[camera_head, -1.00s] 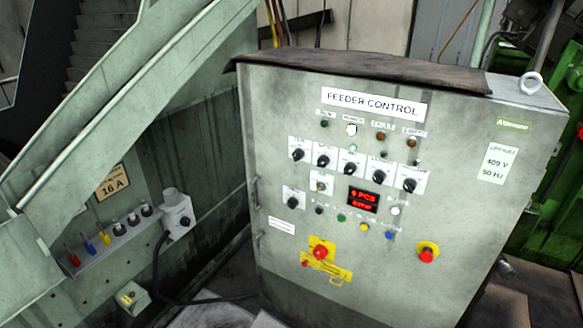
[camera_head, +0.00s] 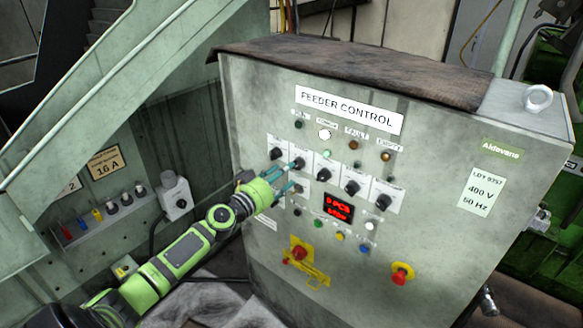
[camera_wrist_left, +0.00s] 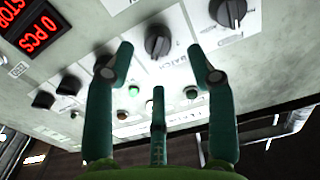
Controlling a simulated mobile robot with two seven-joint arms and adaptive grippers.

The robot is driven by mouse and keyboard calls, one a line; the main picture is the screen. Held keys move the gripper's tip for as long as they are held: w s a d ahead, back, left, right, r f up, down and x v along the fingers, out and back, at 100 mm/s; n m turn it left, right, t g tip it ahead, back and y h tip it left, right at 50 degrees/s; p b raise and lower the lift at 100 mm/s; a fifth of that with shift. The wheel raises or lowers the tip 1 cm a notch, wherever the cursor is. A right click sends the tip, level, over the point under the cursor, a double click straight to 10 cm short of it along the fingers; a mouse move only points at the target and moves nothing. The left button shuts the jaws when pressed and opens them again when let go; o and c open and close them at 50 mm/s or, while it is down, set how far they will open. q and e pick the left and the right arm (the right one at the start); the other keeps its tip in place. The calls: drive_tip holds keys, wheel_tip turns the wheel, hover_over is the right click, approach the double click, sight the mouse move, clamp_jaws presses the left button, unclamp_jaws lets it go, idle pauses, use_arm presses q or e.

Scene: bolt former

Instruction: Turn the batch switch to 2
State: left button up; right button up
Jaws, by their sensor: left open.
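The batch switch is a black rotary knob on a white plate marked BATCH (camera_wrist_left: 157,40) in the left wrist view. In the head view it looks to be the second knob (camera_head: 298,163) from the left in the upper knob row. My left gripper (camera_head: 287,175) reaches the panel from the lower left, its teal fingers just in front of this knob. In the wrist view the open fingers (camera_wrist_left: 161,50) stand on either side of the knob, apart from it, with a third finger below. The number the knob points to is too small to read. My right gripper is not in view.
The grey FEEDER CONTROL cabinet (camera_head: 440,180) carries neighbouring knobs (camera_head: 352,187), a red display (camera_head: 339,207) reading 0 PCS, small lamps and buttons. A red emergency stop (camera_head: 401,272) and a yellow-plated red switch (camera_head: 299,253) sit lower. A sloping green-grey beam (camera_head: 140,75) is at left.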

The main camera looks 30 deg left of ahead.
sight(297, 165)
use_arm(q)
drive_tip(key=w, duration=0.4)
drive_tip(key=shift+w+d+f, duration=0.1)
drive_tip(key=shift+w+d, duration=0.2)
drive_tip(key=shift+w, duration=0.05)
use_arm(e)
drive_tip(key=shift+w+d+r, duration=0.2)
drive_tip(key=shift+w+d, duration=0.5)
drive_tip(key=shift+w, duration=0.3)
use_arm(q)
clamp_jaws()
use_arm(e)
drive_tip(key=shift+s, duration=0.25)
